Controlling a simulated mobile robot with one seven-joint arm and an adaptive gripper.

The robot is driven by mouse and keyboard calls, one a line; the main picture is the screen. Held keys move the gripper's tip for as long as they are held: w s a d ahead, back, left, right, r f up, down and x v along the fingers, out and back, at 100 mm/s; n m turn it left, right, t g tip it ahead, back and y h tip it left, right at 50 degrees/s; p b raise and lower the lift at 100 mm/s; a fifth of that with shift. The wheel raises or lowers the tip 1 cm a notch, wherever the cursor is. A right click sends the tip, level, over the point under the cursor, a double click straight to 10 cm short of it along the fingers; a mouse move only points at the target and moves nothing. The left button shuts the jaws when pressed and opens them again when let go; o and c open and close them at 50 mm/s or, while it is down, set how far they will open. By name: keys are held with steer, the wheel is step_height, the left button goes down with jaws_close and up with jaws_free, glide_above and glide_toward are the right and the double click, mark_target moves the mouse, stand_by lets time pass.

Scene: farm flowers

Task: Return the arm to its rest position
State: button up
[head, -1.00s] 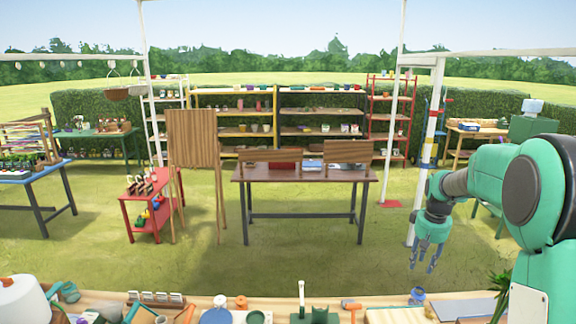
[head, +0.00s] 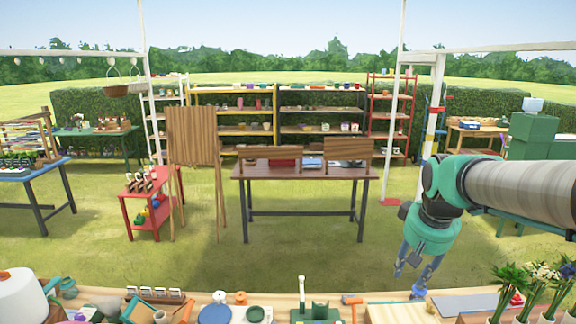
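My gripper (head: 416,262) hangs at the right of the head view, at the end of my green arm, with its blue fingers pointing down. The two fingers are apart and nothing shows between them. It appears above the right part of the front bench (head: 385,297), near its far edge. Its height over the bench is hard to tell.
The bench holds a white rounded object (head: 20,295), a blue disc (head: 215,314), a green stand with a white post (head: 302,290), an orange-headed tool (head: 352,300) and flowers (head: 545,275) at right. A brown table (head: 305,172) stands beyond, across open grass.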

steer(key=s+a+f+t+b, duration=0.1)
steer(key=s+a, duration=0.3)
steer(key=s, duration=0.7)
steer(key=s+a+f+t+b, duration=0.1)
steer(key=s+a+f, duration=0.2)
steer(key=s, duration=0.9)
steer(key=shift+s+a+f+m+y+b, duration=0.2)
steer(key=shift+s+a+m+y+b, duration=0.15)
steer(key=shift+a, duration=0.4)
steer(key=shift+w, duration=0.15)
stand_by(1.4)
